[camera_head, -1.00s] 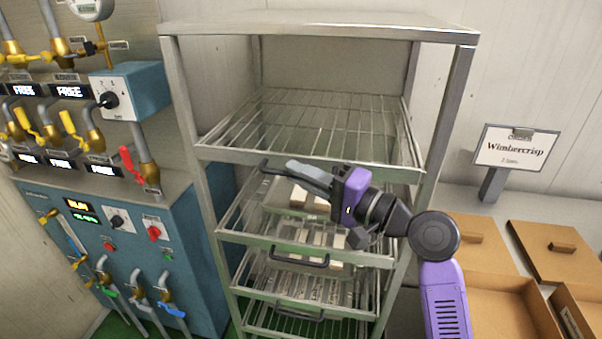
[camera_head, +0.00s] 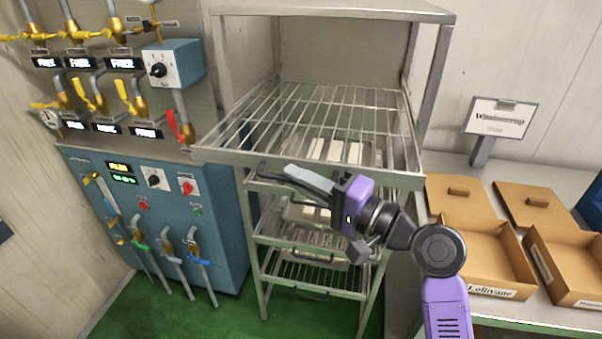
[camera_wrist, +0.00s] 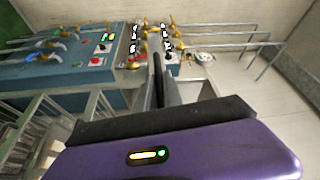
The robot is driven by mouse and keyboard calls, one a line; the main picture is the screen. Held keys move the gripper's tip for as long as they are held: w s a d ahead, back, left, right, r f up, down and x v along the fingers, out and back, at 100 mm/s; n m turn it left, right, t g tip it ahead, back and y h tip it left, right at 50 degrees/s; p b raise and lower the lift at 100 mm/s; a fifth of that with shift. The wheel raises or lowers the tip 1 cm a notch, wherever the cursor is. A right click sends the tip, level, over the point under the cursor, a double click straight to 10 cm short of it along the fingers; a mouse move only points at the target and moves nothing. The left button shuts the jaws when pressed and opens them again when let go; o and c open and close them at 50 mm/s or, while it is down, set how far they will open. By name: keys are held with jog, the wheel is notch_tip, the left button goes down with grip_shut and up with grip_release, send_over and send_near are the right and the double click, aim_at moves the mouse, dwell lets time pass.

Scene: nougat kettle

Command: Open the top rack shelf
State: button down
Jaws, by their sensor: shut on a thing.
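The top rack shelf (camera_head: 318,108) is an empty wire grid with a metal front bar. In the head view it sticks out forward past the posts of the metal rack (camera_head: 335,12). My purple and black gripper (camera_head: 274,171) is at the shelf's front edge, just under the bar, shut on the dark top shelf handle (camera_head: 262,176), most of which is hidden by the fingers. In the wrist view the gripper's fingers (camera_wrist: 160,82) point toward the blue machine, and the held part is hard to make out.
Lower shelves hold pale blocks (camera_head: 335,150) and have dark handles (camera_head: 318,256). A blue machine (camera_head: 150,230) with valves stands on the left. Cardboard boxes (camera_head: 485,255) and a sign (camera_head: 500,118) are on the right counter. Green floor (camera_head: 180,308) is free in front.

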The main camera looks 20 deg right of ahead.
jog(key=shift+s+a+f, duration=0.1)
jog(key=shift+s, duration=0.1)
jog(key=c, duration=1.5)
grip_release()
jog(key=b+v, duration=0.2)
jog(key=v, duration=0.5)
jog(key=shift+s+d, duration=0.2)
jog(key=shift+s, duration=0.15)
